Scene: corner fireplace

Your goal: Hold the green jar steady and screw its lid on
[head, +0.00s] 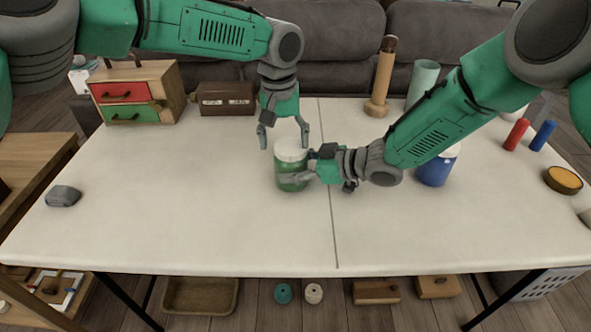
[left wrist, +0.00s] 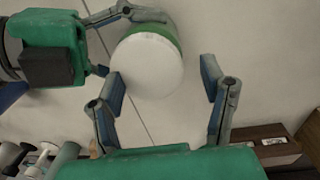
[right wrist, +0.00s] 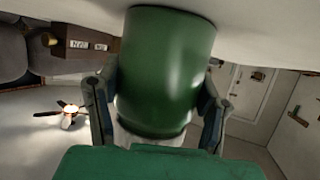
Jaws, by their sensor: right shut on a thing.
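The green jar (head: 291,182) stands upright near the middle of the table, with the white lid (head: 291,149) on top of it. I cannot tell how far the lid is threaded. My right gripper (head: 308,165) comes from the right and is shut on the jar's side. In the right wrist view the green jar (right wrist: 165,75) fills the space between its fingers. My left gripper (head: 284,136) points down above the lid, open and empty. In the left wrist view the lid (left wrist: 147,65) lies beyond its spread fingers, nearer the left finger.
A blue jar (head: 435,172) stands behind my right forearm. A drawer box (head: 135,95), a brown box (head: 226,99) and a wooden post (head: 382,80) stand at the back. Red (head: 516,134) and blue (head: 542,135) cylinders are at the right. The table's front is clear.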

